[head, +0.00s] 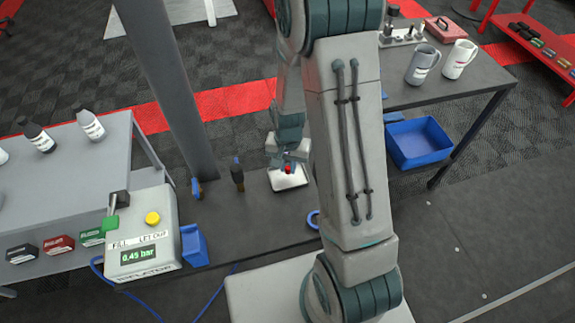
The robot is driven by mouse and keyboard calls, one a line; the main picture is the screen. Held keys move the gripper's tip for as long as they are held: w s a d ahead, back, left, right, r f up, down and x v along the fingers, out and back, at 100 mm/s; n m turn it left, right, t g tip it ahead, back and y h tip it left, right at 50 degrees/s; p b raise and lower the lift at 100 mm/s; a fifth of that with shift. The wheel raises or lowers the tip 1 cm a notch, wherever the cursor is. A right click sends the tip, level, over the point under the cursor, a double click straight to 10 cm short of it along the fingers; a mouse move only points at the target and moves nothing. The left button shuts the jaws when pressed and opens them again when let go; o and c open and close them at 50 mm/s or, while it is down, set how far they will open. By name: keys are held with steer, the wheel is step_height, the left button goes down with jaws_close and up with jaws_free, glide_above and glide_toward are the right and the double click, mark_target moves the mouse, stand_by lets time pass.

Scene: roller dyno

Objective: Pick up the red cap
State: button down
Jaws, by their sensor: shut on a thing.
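The red cap (288,169) is a small red spot above a white tray (289,182) near the middle of the head view. My gripper (288,164) is over the tray and shut on the red cap. The cap is small in the picture, and my arm covers the area just right of it. I cannot tell exactly how far the cap is above the tray.
A grey inflator box (151,243) with a yellow button stands at the left. A dark-handled tool (237,175) stands left of the tray. A blue crate (420,144) and a table with two mugs (422,65) are at the right. Bottles (90,126) stand at far left.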

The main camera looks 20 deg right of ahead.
steer(key=shift+r, duration=0.9)
steer(key=s+d+r, duration=0.3)
steer(key=d+r, duration=0.3)
steer(key=d, duration=0.5)
steer(key=shift+s+r, duration=0.25)
steer(key=shift+r, duration=0.1)
steer(key=shift+r+p, duration=1.05)
steer(key=shift+r, duration=0.55)
steer(key=shift+r+p, duration=1.7)
steer(key=shift+r, duration=0.5)
